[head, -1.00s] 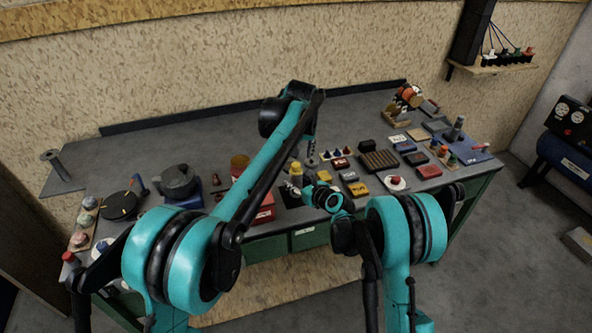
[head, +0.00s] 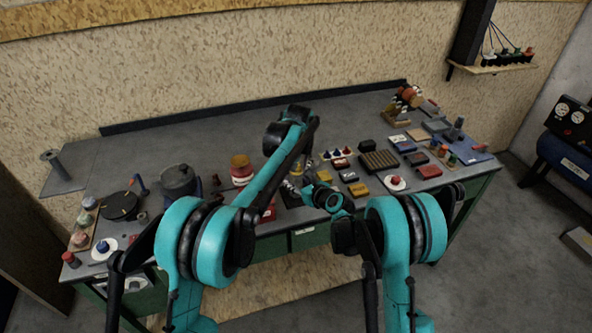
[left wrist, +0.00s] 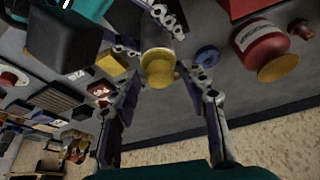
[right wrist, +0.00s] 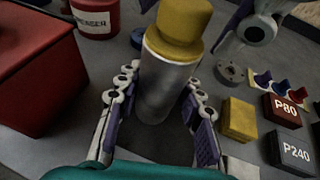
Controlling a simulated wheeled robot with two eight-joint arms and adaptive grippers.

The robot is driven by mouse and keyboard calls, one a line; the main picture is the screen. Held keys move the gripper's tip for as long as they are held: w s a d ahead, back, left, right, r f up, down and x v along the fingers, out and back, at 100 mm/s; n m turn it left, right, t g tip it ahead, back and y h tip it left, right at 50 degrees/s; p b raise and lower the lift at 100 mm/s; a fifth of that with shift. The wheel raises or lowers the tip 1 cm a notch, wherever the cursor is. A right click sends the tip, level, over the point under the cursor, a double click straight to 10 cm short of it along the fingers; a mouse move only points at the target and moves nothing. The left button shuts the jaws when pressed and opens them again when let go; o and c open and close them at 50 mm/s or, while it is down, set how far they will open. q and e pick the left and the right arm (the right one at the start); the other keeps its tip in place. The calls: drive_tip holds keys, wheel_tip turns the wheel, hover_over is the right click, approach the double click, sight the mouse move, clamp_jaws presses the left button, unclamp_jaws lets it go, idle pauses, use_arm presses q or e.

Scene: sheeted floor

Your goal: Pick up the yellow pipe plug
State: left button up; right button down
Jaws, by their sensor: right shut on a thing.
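The yellow pipe plug (right wrist: 180,27) sits on top of an upright grey cylinder (right wrist: 165,88) in the right wrist view. My right gripper (right wrist: 160,82) is shut on the grey cylinder, below the plug. It also shows in the head view (head: 292,187), low over the bench's front middle. In the left wrist view the plug (left wrist: 160,70) lies between the spread fingers of my left gripper (left wrist: 165,76), which is open with gaps on both sides. In the head view the left arm's links mostly hide the left gripper.
A red box (right wrist: 38,75) and a red labelled jar (right wrist: 95,15) stand left of the cylinder. A yellow block (right wrist: 238,118) and dark P80 and P240 blocks (right wrist: 283,110) lie to its right. The bench's back middle (head: 210,140) is clear.

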use_arm(q)
drive_tip(key=c, duration=0.5)
wheel_tip(320, 180, up, 10)
drive_tip(key=shift+r, duration=0.1)
use_arm(e)
drive_tip(key=c, duration=0.9)
unclamp_jaws()
